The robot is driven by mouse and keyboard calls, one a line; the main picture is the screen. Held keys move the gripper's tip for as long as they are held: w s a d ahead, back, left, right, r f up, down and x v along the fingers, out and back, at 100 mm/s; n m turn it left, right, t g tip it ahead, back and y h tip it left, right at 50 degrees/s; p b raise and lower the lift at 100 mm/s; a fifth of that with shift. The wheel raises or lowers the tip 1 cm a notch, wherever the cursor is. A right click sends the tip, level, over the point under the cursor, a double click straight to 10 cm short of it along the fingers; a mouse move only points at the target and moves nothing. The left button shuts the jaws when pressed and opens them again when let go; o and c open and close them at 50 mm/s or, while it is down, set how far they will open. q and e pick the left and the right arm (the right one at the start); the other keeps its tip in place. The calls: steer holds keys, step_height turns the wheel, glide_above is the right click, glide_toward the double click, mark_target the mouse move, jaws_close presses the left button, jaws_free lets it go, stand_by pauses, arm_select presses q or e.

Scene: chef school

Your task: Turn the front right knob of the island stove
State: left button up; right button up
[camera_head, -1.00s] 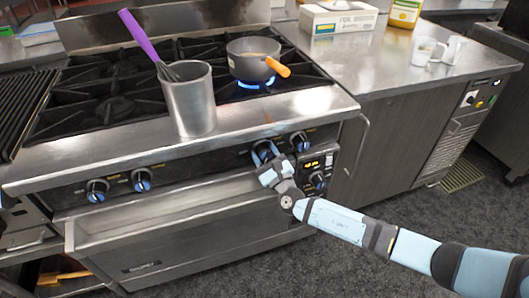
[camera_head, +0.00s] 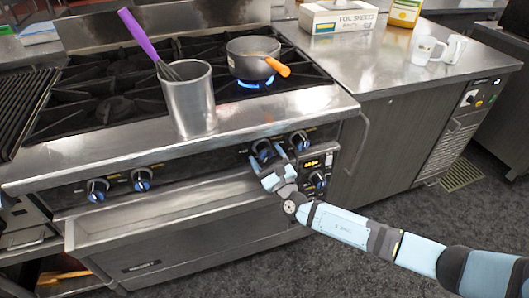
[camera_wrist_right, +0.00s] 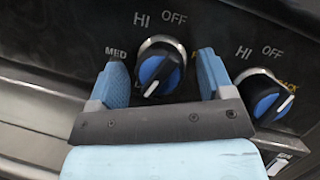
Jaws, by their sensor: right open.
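The island stove (camera_head: 110,150) has blue-centred black knobs along its front panel. My right gripper (camera_head: 268,158) is open in front of the left knob (camera_head: 262,148) of the right-hand pair. In the right wrist view this knob (camera_wrist_right: 158,68) sits between the two spread fingers, with gaps on both sides. Its white pointer is turned to the lower left, below "MED" and away from "OFF". The pair's right knob (camera_wrist_right: 265,97) is outside the fingers, to the right; it also shows in the head view (camera_head: 300,141). My left gripper is not in view.
A small pot (camera_head: 252,55) with an orange handle stands over a lit blue flame. A metal canister (camera_head: 190,100) holding a purple-handled whisk stands near the stove's front edge. The floor at the right is clear.

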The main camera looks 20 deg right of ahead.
steer(key=v, duration=1.2)
steer(key=shift+s, duration=0.15)
steer(key=shift+f, duration=0.1)
